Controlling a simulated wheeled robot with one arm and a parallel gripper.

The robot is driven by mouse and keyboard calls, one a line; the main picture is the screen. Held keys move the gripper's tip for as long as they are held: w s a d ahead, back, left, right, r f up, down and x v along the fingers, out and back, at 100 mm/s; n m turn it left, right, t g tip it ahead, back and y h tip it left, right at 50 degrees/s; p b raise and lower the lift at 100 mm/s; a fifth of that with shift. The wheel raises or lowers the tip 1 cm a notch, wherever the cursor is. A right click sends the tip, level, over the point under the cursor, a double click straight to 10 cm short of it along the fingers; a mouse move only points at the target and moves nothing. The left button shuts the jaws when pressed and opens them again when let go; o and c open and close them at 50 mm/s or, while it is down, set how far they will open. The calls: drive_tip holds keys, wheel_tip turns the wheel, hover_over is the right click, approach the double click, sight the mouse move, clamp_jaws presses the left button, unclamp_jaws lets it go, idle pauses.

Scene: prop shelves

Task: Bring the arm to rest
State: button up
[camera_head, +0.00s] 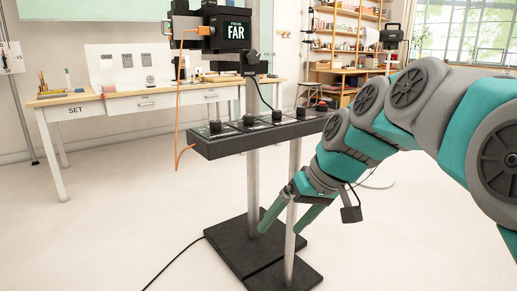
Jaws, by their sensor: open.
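My arm, teal and grey, reaches in from the right of the head view and bends down toward the middle. A small dark box (351,214) on a cable hangs beside the wrist.
A black shelf (235,143) with several dark knobs stands on poles above a black floor base (240,246). A table marked SET (110,106) stands behind left. Cables run down and along the floor.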

drive_tip(key=s+d+f+m+g+h, duration=0.1)
drive_tip(key=s+d+f, duration=0.2)
drive_tip(key=s+f, duration=0.2)
drive_tip(key=s+d+f+m+g+h+p, duration=0.1)
drive_tip(key=s+f, duration=0.5)
drive_tip(key=s, duration=0.6)
drive_tip(key=s+d+f+m+g+h, duration=0.2)
drive_tip(key=s+d+f, duration=0.3)
drive_tip(key=s, duration=0.3)
drive_tip(key=shift+s+d+f+h+p, duration=0.3)
drive_tip(key=shift+s+d+f+h, duration=0.1)
drive_tip(key=shift+f+h, duration=0.15)
drive_tip(key=shift+w+r, duration=0.1)
drive_tip(key=shift+w, duration=0.05)
idle(1.4)
